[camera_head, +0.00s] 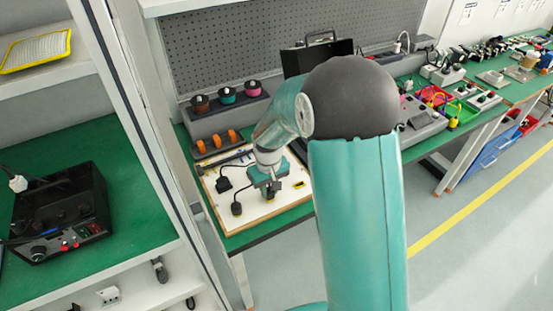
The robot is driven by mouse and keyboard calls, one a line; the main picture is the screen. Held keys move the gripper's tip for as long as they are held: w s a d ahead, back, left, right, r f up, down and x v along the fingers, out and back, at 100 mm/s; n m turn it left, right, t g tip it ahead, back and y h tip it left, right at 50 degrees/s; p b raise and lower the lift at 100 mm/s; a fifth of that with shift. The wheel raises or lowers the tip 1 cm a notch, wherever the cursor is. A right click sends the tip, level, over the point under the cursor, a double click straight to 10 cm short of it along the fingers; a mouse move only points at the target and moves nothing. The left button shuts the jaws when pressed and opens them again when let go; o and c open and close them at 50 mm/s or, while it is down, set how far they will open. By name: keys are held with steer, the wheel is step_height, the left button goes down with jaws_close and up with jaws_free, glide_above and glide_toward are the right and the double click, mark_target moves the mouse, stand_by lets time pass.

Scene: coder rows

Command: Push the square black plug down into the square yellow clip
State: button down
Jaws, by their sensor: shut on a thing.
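My gripper (269,190) points down over a white board (285,206) with a tan edge on the green bench. It is shut on a small dark thing, which looks like the square black plug; the fingers hide most of it. A small yellow and black piece (298,184) lies on the board just right of the gripper; I cannot tell whether it is the square yellow clip. Whether the held plug touches a clip is too small to tell. Another black plug (237,208) with a cable lies left of the gripper, and a black piece (224,184) lies further left.
Orange pieces in a grey holder (219,143) and a grey box with spools (227,110) stand behind the board. A black open case (297,62) stands behind my arm. A white shelf post (150,130) rises at left. Grey devices (420,123) stand on the bench at right.

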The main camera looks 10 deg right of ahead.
steer(key=shift+f, duration=0.2)
steer(key=c, duration=1.1)
jaws_free()
steer(key=shift+r, duration=0.1)
step_height(320, 180, up, 13)
steer(key=s+d+r+m+t, duration=0.1)
steer(key=s+d+r+t, duration=0.15)
steer(key=s+r, duration=0.75)
steer(key=s+r+t, duration=0.1)
steer(key=s, duration=0.3)
steer(key=s+d+r+m+t, duration=0.1)
steer(key=s, duration=0.3)
steer(key=s+r+m+t, duration=0.1)
steer(key=s, duration=0.3)
steer(key=shift+s+d, duration=0.2)
steer(key=shift+s, duration=0.1)
